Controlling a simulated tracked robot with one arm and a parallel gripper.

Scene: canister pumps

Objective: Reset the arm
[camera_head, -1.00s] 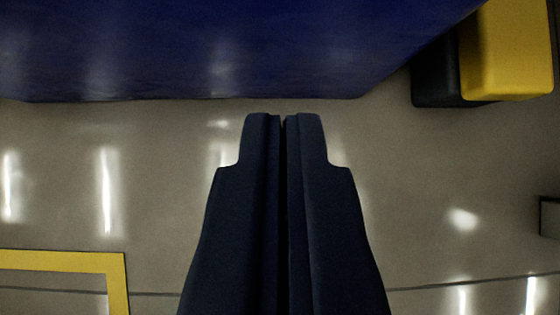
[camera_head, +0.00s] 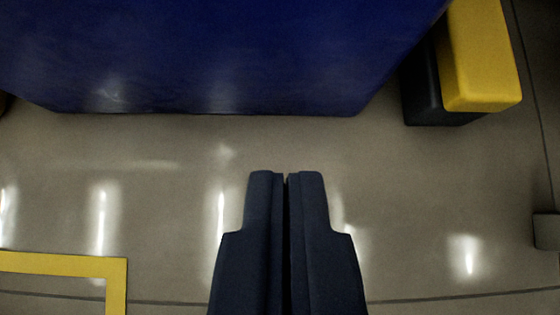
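My gripper (camera_head: 286,178) shows at the bottom centre of the head camera view. Its two dark fingers lie side by side with only a thin dark line between them. It is shut and nothing shows between the fingertips. It points toward a large dark blue block-like body (camera_head: 220,60) at the top of the view. Bare floor shows between the fingertips and the lower edge of the blue body, so they appear apart in the picture.
A yellow block (camera_head: 482,60) beside a black one (camera_head: 425,90) stands at the upper right. A yellow floor line (camera_head: 70,264) makes a corner at the lower left. A grey object (camera_head: 546,231) is at the right edge. The grey floor (camera_head: 400,190) between is clear.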

